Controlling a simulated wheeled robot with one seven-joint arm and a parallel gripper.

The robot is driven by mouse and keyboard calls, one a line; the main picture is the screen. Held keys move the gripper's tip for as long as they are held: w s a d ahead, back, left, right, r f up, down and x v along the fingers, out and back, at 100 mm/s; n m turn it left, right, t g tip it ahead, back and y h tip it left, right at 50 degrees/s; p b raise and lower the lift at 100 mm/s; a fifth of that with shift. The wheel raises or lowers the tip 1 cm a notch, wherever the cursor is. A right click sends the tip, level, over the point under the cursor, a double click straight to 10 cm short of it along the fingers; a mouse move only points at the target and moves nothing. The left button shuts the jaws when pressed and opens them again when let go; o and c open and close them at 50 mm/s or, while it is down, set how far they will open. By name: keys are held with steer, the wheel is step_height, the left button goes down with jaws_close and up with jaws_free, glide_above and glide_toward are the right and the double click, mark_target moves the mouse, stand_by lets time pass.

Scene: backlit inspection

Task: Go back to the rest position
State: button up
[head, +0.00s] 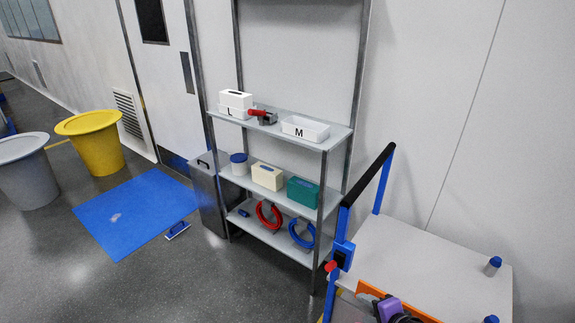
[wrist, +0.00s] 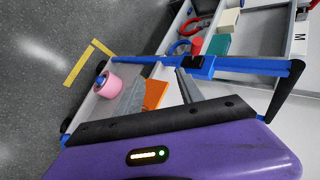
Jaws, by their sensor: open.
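My gripper shows in the wrist view (wrist: 160,90) as two grey fingers spread apart beyond its black and purple body. No object is held between them. An orange item (wrist: 154,95) shows in the gap, lower down on the cart. In the head view, the purple and black end of my arm is at the bottom edge, over the cart (head: 430,250). Its fingers cannot be made out there.
The cart has a black handle (head: 370,172) on blue posts. A pink container (wrist: 110,87) shows in the wrist view. A stocked shelf rack (head: 283,205) stands left of the cart. Open floor (head: 170,280) lies further left.

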steer(key=s+d+r+n+t+h, duration=0.25)
steer(key=d+r+n+t, duration=0.2)
steer(key=r, duration=0.35)
steer(key=s+a+r+n, duration=0.1)
steer(key=s+r+n, duration=0.2)
steer(key=s, duration=0.9)
steer(key=s+a+r+n+t, duration=0.1)
steer(key=s+a+r+n, duration=0.1)
steer(key=s, duration=1)
steer(key=s+a+r+n, duration=0.2)
steer(key=s+r+n, duration=0.2)
steer(key=s, duration=0.9)
steer(key=shift+r+h, duration=0.15)
steer(key=shift+h, duration=0.2)
